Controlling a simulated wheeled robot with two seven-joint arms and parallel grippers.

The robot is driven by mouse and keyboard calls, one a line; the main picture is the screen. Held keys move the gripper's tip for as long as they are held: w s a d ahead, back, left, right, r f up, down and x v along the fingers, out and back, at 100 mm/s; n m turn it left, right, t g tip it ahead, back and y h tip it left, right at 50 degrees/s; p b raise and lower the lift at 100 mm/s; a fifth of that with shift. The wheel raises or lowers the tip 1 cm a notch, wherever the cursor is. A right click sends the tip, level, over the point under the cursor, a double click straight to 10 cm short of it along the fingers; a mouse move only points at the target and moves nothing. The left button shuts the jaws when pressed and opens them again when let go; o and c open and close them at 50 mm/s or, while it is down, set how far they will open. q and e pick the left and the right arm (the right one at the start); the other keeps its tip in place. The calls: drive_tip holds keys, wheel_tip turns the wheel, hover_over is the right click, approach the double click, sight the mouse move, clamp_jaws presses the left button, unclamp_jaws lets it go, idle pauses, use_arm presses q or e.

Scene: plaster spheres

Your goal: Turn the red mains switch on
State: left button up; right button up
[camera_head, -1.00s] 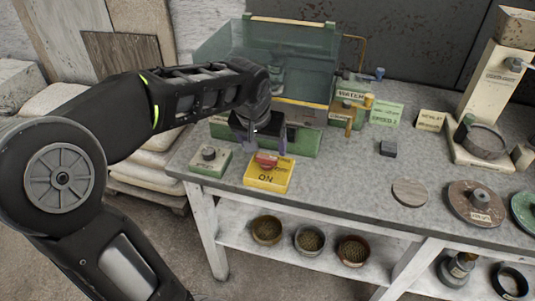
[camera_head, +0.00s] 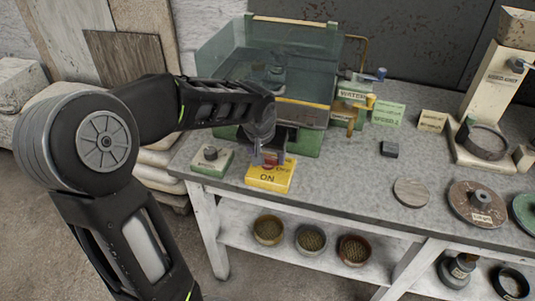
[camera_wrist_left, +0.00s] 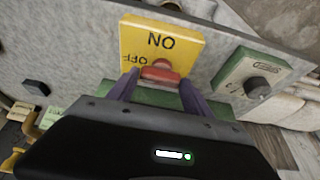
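The red mains switch (camera_head: 269,163) is a red knob on a yellow box (camera_head: 266,182) at the bench's front left. The box's front is marked ON and its right side, in the head view, OFF. My left gripper (camera_head: 269,157) is above the back of the box, pointing down. In the left wrist view the red knob (camera_wrist_left: 160,72) lies between the tips of the two purple fingers (camera_wrist_left: 160,77), which are apart. I cannot tell whether they touch it. The knob's exact pointing is partly hidden. My right gripper is in neither view.
A green box with a dark knob (camera_head: 211,158) stands left of the yellow box. A green cabinet with a glass hood (camera_head: 306,140) stands close behind. A small dark block (camera_head: 389,149) and a round disc (camera_head: 411,192) lie to the right, with clear bench between.

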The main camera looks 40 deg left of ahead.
use_arm(q)
drive_tip(key=c, duration=0.9)
drive_tip(key=shift+c, duration=0.2)
